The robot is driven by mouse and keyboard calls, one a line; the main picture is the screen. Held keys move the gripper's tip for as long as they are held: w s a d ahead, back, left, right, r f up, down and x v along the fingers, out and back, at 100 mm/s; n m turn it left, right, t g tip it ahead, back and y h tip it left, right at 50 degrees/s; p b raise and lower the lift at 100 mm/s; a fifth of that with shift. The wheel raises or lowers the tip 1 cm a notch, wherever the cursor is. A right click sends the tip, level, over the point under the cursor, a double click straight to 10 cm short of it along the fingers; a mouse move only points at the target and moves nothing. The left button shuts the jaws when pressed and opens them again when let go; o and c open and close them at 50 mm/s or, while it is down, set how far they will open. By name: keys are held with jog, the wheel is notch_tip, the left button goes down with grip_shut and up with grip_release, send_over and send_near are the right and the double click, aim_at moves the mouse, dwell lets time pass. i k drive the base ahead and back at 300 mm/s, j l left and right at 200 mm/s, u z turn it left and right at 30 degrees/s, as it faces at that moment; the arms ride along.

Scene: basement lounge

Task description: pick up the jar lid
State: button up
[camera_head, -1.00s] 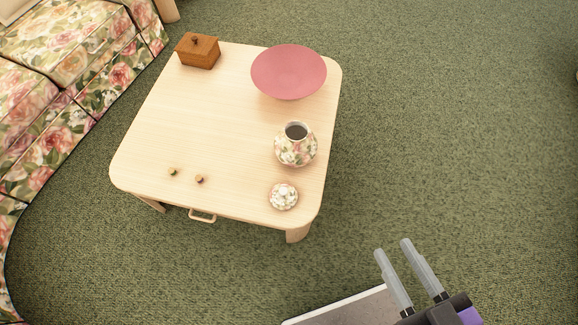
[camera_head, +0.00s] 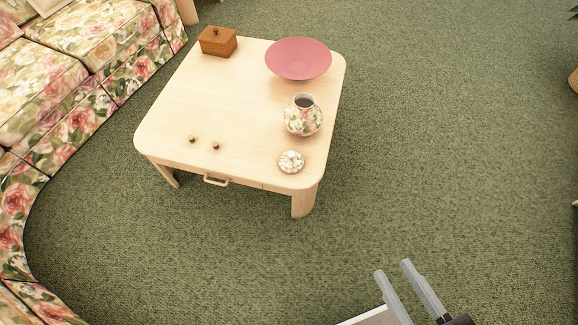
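The jar lid (camera_head: 291,161) is a small round floral piece with a knob, lying near the front right corner of the light wooden table (camera_head: 205,105). The open floral jar (camera_head: 303,117) stands upright just behind it. My gripper (camera_head: 392,267) is low in the picture, over the carpet in front of and right of the table. Its two grey fingers are apart with nothing between them. It is well away from the lid.
A pink bowl (camera_head: 298,59) and a brown wooden box (camera_head: 218,41) stand at the table's back. Two tiny round items (camera_head: 204,143) lie near its front edge. A floral sofa (camera_head: 70,75) lines the left. Green carpet (camera_head: 460,150) is clear on the right.

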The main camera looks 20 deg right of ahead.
aim_at(290, 161)
jog(key=i+l+u, duration=0.25)
jog(key=i, duration=0.4)
jog(key=i+l+u, duration=0.25)
jog(key=i+l, duration=0.3)
jog(key=u, duration=0.85)
